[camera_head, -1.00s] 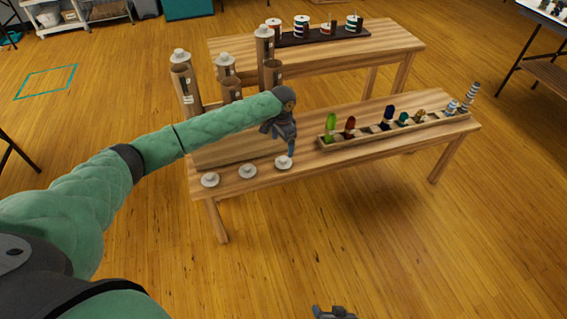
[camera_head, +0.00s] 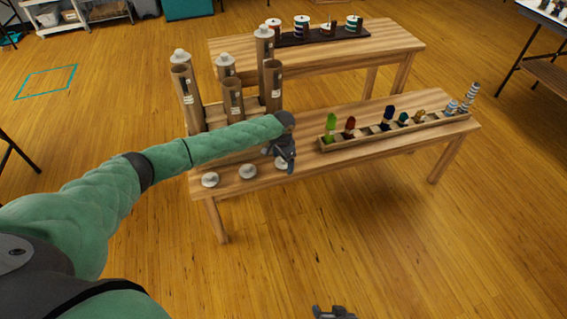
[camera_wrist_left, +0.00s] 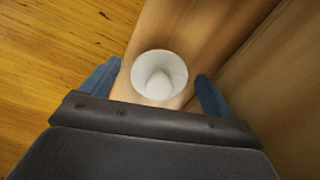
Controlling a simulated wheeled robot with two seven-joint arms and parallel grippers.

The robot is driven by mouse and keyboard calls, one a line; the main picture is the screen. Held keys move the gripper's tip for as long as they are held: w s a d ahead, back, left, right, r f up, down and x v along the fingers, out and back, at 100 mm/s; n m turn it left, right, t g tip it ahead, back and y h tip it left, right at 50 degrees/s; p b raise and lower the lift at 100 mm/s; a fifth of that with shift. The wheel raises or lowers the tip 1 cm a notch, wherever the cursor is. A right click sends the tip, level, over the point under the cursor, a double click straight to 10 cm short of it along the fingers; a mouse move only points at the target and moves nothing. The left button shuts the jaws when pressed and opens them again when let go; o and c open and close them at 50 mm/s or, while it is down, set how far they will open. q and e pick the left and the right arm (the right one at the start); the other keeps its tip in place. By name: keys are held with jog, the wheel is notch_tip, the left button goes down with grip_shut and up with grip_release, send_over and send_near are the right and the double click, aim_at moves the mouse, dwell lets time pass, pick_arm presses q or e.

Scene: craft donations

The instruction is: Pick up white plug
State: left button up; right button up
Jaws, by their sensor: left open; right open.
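Three white plugs lie in a row near the front edge of the near table: the left plug (camera_head: 210,180), the middle plug (camera_head: 247,172) and the right plug (camera_head: 280,164). My left gripper (camera_head: 288,168) is open over the right plug and partly covers it in the head view. In the left wrist view the plug (camera_wrist_left: 160,76) shows as a round white disc with a raised centre, between the two blue fingertips and touching neither as far as I can see. My right gripper (camera_head: 333,312) shows only in part at the bottom edge, empty.
Several brown cardboard tubes (camera_head: 188,98) stand behind my left arm, some with white caps. A wooden tray (camera_head: 365,136) of colourful items lies on the near table (camera_head: 310,172) to the right. A second table (camera_head: 385,48) stands behind with spools.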

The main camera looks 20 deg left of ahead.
pick_arm(q)
jog(key=c, duration=1.1)
jog(key=shift+o, duration=0.2)
